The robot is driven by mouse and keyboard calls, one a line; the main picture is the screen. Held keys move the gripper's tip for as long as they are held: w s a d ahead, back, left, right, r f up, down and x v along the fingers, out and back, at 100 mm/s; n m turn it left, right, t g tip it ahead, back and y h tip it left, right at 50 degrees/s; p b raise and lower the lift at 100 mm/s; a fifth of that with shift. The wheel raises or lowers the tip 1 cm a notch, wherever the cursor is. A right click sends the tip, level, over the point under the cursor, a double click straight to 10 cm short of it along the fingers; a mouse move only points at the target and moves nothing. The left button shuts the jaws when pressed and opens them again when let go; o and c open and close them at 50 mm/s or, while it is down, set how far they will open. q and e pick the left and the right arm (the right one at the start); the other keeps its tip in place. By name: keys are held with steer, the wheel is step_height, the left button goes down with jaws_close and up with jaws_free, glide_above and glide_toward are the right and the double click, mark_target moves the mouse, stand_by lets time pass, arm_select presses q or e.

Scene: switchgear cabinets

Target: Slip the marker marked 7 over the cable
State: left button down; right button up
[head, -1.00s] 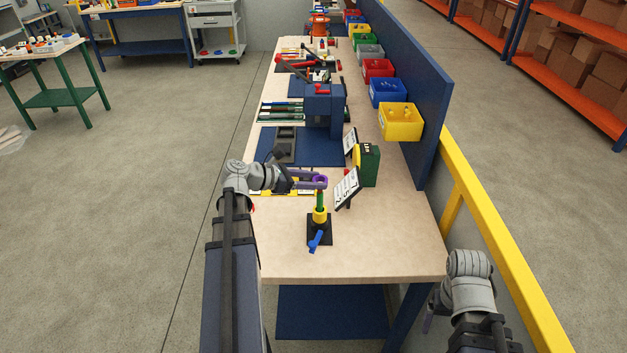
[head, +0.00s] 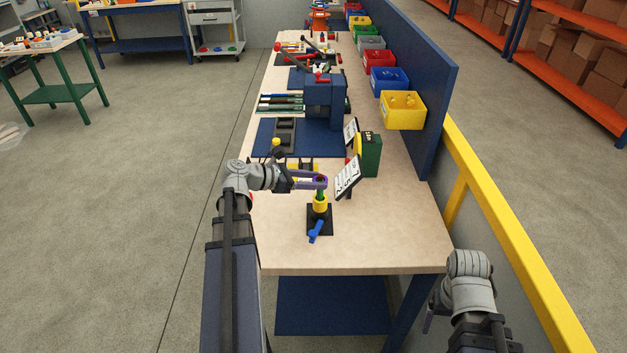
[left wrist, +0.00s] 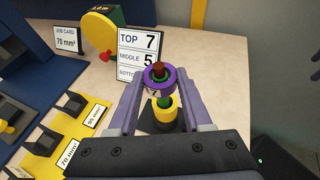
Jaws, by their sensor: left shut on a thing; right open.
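My left gripper (head: 322,182) is shut on a purple ring marker (left wrist: 160,79), which carries a mark that looks like a 7. The upright green cable (head: 320,194) stands in a black base (head: 326,229) with a blue lever (head: 315,232). In the left wrist view the cable's dark and reddish top (left wrist: 158,69) shows inside the ring, and green shows below it. The ring appears to be around the cable's top end. A yellow ring (left wrist: 165,113) sits lower on the cable.
A white card (left wrist: 141,52) reads TOP 7, MIDDLE 5 and BOTTOM, its last number hidden. It stands close behind the cable, near a green-and-yellow device (head: 370,155). Yellow labelled holders (left wrist: 73,142) lie left of my gripper. The bench front (head: 400,240) is clear.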

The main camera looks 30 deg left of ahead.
arm_select(q)
steer(key=shift+f, duration=0.35)
steer(key=shift+c, duration=1.3)
jaws_free()
steer(key=p+v, duration=0.2)
steer(key=v, duration=0.6)
steer(key=shift+p, duration=0.35)
steer(key=shift+w+d, duration=0.1)
